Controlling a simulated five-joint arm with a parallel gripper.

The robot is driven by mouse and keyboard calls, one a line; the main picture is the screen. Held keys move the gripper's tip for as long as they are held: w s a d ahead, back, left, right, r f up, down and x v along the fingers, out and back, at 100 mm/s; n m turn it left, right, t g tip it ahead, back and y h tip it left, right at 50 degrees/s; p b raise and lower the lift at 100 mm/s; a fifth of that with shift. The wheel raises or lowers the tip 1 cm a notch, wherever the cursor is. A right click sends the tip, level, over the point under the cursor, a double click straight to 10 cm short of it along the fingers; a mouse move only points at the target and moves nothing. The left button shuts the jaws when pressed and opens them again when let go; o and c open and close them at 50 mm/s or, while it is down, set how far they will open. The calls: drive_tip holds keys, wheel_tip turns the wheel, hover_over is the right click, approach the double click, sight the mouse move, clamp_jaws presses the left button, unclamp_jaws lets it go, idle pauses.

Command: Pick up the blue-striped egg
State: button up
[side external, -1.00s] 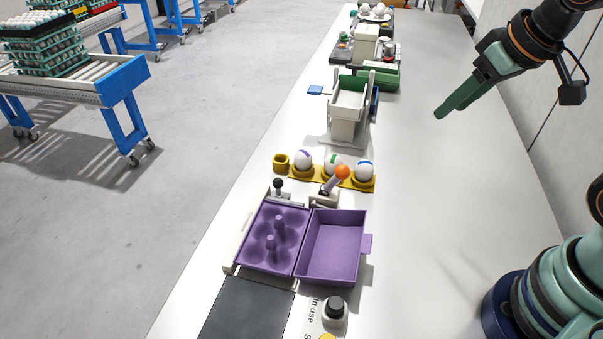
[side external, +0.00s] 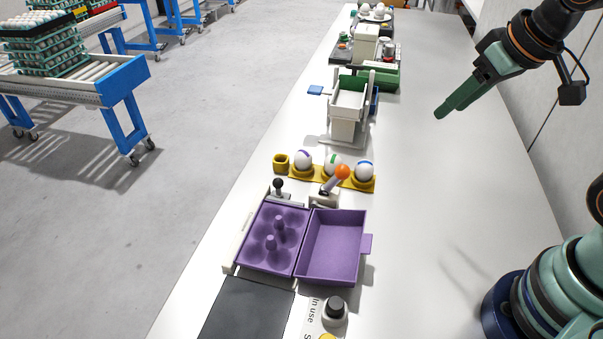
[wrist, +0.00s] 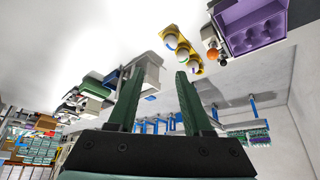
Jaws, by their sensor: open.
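The blue-striped egg (side external: 364,170) is white with a blue band. It sits upright in the yellow holder (side external: 348,183), at the right end of a row in the side view. The green-striped egg (side external: 333,162) is beside it, and the purple-striped egg (side external: 303,159) is at the left end. My gripper (side external: 439,114) hangs above the table, right of the eggs and well apart from them. In the wrist view my gripper (wrist: 157,75) has its two fingers spread with nothing between them.
An open purple egg box (side external: 333,245) lies in front of the eggs. A lever with an orange knob (side external: 342,172) stands close before the blue-striped egg. A white stand (side external: 345,128) is behind. The table's right side is clear.

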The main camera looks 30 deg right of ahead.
drive_tip(key=shift+o, duration=0.3)
drive_tip(key=o, duration=0.6)
drive_tip(key=shift+c, duration=0.2)
drive_tip(key=n+g, duration=0.4)
drive_tip(key=n, duration=1.4)
approach(366, 163)
drive_tip(key=f, duration=0.3)
drive_tip(key=d+f, duration=0.1)
drive_tip(key=f, duration=0.1)
drive_tip(key=shift+w+f, duration=0.1)
drive_tip(key=shift+w, duration=0.25)
drive_tip(key=f, duration=0.2)
drive_tip(key=a+f, duration=0.1)
drive_tip(key=f, duration=0.1)
drive_tip(key=shift+w+f, duration=0.15)
drive_tip(key=shift+w, duration=0.1)
drive_tip(key=shift+w+f, duration=0.15)
drive_tip(key=shift+f, duration=0.4)
